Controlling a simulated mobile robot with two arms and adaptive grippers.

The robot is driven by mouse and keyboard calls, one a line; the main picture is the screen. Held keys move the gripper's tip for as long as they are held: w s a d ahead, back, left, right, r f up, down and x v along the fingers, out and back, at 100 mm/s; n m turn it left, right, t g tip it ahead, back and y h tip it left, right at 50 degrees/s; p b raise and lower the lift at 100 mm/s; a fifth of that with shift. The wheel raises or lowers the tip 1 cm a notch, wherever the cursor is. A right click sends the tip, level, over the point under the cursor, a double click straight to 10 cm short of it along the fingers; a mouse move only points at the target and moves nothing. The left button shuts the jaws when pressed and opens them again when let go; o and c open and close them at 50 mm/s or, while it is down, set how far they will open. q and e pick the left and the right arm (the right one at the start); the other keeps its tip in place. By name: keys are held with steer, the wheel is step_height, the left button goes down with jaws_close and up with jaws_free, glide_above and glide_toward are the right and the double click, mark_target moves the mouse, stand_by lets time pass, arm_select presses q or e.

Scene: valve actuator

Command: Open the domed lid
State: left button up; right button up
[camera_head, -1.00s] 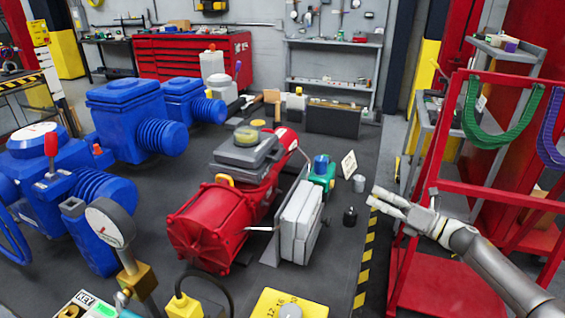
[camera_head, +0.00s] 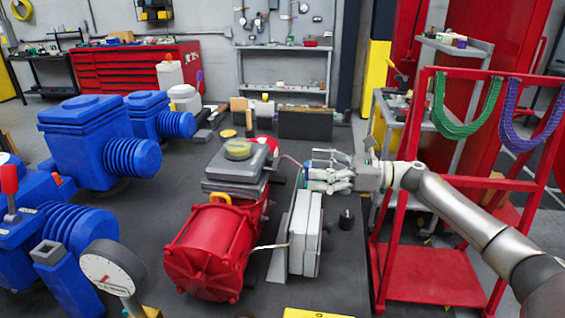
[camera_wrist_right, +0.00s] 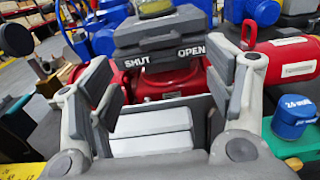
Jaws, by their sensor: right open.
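The red actuator (camera_head: 212,250) lies on the dark bench with a grey indicator box (camera_head: 236,170) on top. A yellowish dome (camera_head: 238,150) sits on that box. In the wrist view the box (camera_wrist_right: 160,35) reads SHUT and OPEN, and the dome's top is cut off by the frame. My right gripper (camera_head: 318,172) is to the right of the box, above the white-and-grey panel unit. It is open and empty, its fingers (camera_wrist_right: 168,85) apart, short of the box. My left gripper is not in view.
A white-and-grey panel unit (camera_head: 305,235) stands beside the actuator. A blue-capped green part (camera_wrist_right: 292,118) is right of my fingers. Blue actuators (camera_head: 85,140) fill the bench's left side. A red frame (camera_head: 430,270) stands at the right, with a black knob (camera_head: 346,219) near the bench edge.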

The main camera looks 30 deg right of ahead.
mark_target(280, 164)
steer(key=x, duration=0.1)
steer(key=p+x, duration=0.1)
steer(key=x, duration=0.2)
steer(key=shift+r, duration=0.25)
steer(key=p+x, duration=0.1)
steer(key=x, duration=0.1)
steer(key=shift+w+a+f, duration=0.1)
steer(key=shift+w+a, duration=0.15)
steer(key=shift+a, duration=0.05)
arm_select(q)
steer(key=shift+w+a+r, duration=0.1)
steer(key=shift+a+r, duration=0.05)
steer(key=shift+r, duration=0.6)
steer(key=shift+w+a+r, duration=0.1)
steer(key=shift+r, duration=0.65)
arm_select(e)
steer(key=shift+w+a+f, duration=0.2)
steer(key=shift+w+a, duration=0.2)
steer(key=shift+a, duration=0.15)
steer(key=shift+c, duration=0.4)
